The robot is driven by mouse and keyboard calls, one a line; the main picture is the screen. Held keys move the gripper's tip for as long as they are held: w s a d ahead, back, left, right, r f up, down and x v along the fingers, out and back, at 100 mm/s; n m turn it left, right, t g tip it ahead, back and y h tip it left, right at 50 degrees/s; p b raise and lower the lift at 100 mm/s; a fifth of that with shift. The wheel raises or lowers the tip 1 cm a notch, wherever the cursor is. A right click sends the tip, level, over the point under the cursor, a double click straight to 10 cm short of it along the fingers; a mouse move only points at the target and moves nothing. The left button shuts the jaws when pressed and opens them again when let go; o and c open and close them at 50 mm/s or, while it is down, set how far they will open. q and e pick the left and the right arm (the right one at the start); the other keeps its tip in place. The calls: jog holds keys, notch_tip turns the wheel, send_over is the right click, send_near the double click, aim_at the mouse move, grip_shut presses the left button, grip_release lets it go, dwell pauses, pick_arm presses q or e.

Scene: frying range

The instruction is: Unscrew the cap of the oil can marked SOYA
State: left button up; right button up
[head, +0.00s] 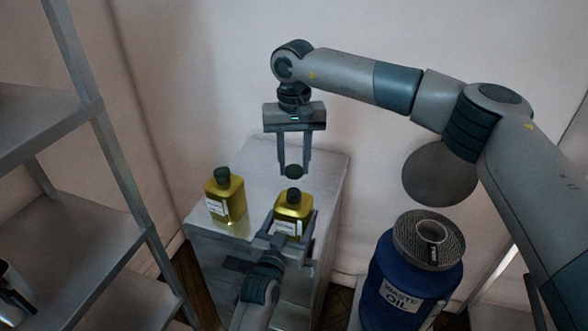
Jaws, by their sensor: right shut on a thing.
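My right gripper (293,172) points down and is shut on a small green cap (293,171), held a little above a yellow oil can (291,206). This can has a dark top at its neck (293,195), with a gap between it and the cap. Its white label (286,228) is too small to read. My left gripper (290,226) comes from below with one finger on each side of this can and looks shut on it. A second yellow oil can (225,196) with a green cap stands upright to the left; its label is also unreadable.
Both cans stand on a grey metal cabinet (250,155) by the wall. A blue drum marked WASTE OIL (400,290) stands at the right. A metal shelf rack (70,235) is at the left. The cabinet top behind the cans is clear.

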pick_arm(q)
jog(key=o, duration=2.2)
jog(key=shift+c, duration=0.2)
jog(key=shift+v, duration=0.8)
pick_arm(e)
jog(key=shift+f, duration=0.2)
pick_arm(q)
jog(key=b+v, duration=0.2)
jog(key=v, duration=0.8)
jog(key=shift+s+b, duration=0.2)
jog(key=shift+b, duration=0.15)
pick_arm(e)
notch_tip(320, 180, down, 2)
jog(key=shift+f, duration=0.15)
